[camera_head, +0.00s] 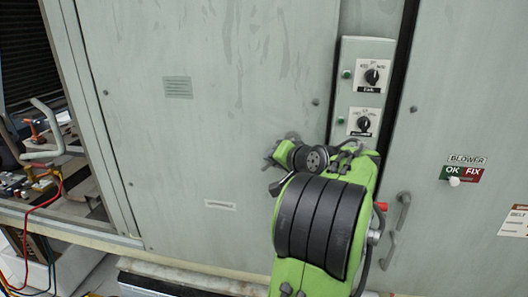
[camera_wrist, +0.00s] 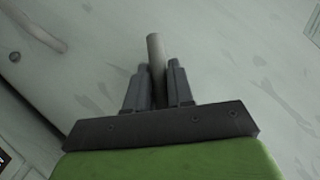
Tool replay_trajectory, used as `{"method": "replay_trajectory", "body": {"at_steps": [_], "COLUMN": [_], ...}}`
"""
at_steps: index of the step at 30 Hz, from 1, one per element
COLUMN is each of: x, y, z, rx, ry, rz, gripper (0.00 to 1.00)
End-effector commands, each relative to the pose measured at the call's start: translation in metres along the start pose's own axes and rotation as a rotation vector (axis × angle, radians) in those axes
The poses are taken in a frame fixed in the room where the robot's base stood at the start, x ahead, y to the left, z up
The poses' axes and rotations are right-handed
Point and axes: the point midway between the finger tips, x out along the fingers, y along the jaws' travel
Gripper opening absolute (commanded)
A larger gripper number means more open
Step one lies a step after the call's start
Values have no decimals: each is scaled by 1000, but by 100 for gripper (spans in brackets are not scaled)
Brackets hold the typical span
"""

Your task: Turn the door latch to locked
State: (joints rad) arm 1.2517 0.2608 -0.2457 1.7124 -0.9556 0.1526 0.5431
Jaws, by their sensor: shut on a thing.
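A grey door latch handle (camera_wrist: 155,48) stands between the fingers of my gripper (camera_wrist: 159,68) in the wrist view. The gripper is shut on it, and the handle's rounded end sticks out past the fingertips. In the head view my green arm reaches to the pale grey cabinet panel (camera_head: 180,140). The wrist and arm hide most of the gripper and the held latch there, so the latch's exact angle is hard to tell.
A control strip with a black upper knob (camera_head: 371,76) and lower knob (camera_head: 363,124) is just above the arm. Grey handles (camera_head: 403,207) are close to its right. A BLOWER tag (camera_head: 466,160) is farther right. Pipes (camera_head: 45,150) and wires (camera_head: 50,215) are at left.

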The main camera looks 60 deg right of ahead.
Motion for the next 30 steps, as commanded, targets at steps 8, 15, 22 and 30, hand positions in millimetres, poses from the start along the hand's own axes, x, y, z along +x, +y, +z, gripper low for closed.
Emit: {"method": "replay_trajectory", "body": {"at_steps": [8, 15, 22, 30], "x": [-8, -12, -16, -21], "y": [17, 28, 36, 42], "z": [1, 0, -2, -5], "rx": [-184, -337, -454, -538], "ry": [-54, -96, -127, -151], "rz": [179, 330, 448, 534], "gripper": [0, 0, 0, 0]}}
